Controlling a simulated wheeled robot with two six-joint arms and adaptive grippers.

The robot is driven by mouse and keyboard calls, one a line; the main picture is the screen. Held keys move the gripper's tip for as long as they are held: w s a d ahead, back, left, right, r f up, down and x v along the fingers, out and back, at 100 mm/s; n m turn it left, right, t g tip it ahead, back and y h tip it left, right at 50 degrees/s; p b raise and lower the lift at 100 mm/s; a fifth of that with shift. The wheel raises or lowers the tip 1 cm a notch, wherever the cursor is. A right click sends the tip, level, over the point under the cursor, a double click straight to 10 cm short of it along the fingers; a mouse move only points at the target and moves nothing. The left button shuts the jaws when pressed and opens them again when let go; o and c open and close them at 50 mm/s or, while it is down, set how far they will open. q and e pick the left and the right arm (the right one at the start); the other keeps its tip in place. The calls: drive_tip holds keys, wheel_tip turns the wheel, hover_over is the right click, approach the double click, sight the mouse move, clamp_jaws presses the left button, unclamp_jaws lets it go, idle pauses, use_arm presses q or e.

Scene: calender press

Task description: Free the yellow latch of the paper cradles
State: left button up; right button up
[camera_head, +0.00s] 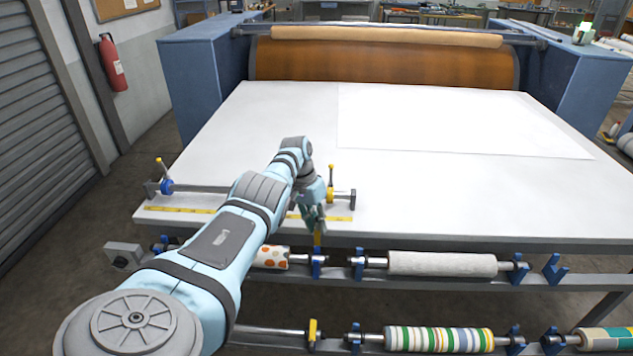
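My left arm reaches in from the lower left to the table's front edge. My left gripper (314,222) points down there, just above a yellow latch (317,239) on the upper rail's cradle. The gripper partly hides this latch; I cannot tell whether they touch or whether the fingers are open. Another yellow latch (313,331) stands upright on the lower rail. Blue paper cradles (519,270) hold a white roll (442,263), an orange-spotted roll (271,257) partly behind my arm, and a striped roll (438,339). My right gripper is not in view.
The white table (420,190) carries a large paper sheet (450,125). The press roller (385,37) stands at the back. An empty blue cradle (555,270) sits at right.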

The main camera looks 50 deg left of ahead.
use_arm(q)
drive_tip(key=o, duration=0.3)
drive_tip(key=shift+d+f, duration=0.1)
drive_tip(key=shift+f, duration=0.15)
drive_tip(key=shift+w, duration=0.2)
drive_tip(key=shift+r, duration=0.2)
drive_tip(key=v, duration=1.1)
drive_tip(key=shift+a+r, duration=0.2)
drive_tip(key=shift+r, duration=0.15)
